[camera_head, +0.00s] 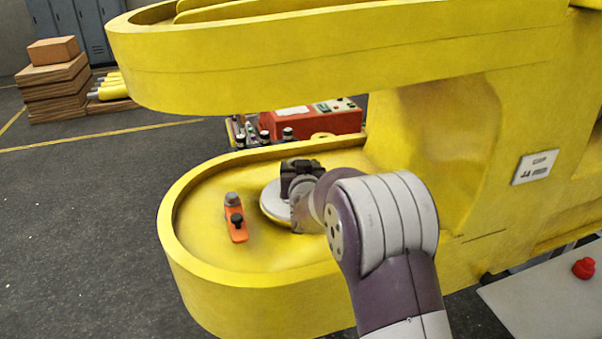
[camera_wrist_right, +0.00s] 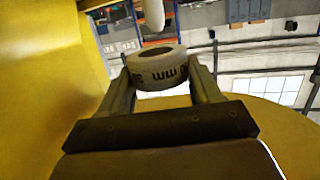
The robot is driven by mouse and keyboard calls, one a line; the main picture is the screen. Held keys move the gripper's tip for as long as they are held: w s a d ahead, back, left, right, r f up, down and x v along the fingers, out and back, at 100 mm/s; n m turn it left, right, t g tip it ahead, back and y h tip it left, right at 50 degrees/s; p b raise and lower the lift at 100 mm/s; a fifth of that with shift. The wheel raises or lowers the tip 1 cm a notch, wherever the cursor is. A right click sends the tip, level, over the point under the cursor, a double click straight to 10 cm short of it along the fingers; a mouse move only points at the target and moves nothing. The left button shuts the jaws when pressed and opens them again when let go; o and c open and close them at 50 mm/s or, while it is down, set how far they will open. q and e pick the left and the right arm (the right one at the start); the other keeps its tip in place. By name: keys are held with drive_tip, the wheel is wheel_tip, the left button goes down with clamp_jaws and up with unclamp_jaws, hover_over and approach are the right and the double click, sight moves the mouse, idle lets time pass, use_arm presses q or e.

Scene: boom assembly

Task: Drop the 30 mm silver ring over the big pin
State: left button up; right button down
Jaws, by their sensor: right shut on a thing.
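My right gripper (camera_wrist_right: 155,85) is shut on a grey ring (camera_wrist_right: 157,72) with dark lettering on its side. The ring sits between both fingertips, and its dark opening shows. In the head view my right gripper (camera_head: 300,172) is over the lower yellow fork plate, at a round silver disc (camera_head: 272,207). My arm covers part of the disc; the held ring cannot be made out there. A pale rounded rod (camera_wrist_right: 153,14) shows beyond the ring in the wrist view, apart from it. I cannot tell whether disc or rod belongs to the big pin. My left gripper is not in view.
An orange tool (camera_head: 237,230) with a grey cap and black knob stands left of the disc on the lower plate (camera_head: 210,255). The upper yellow fork plate (camera_head: 250,70) overhangs it. A red case (camera_head: 310,121) is behind. The plate's raised rim surrounds the work area.

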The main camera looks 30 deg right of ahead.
drive_tip(key=f+b+x, duration=0.1)
drive_tip(key=f+x, duration=0.1)
drive_tip(key=x, duration=0.6)
drive_tip(key=shift+b, duration=0.35)
drive_tip(key=shift+w, duration=0.15)
idle(0.4)
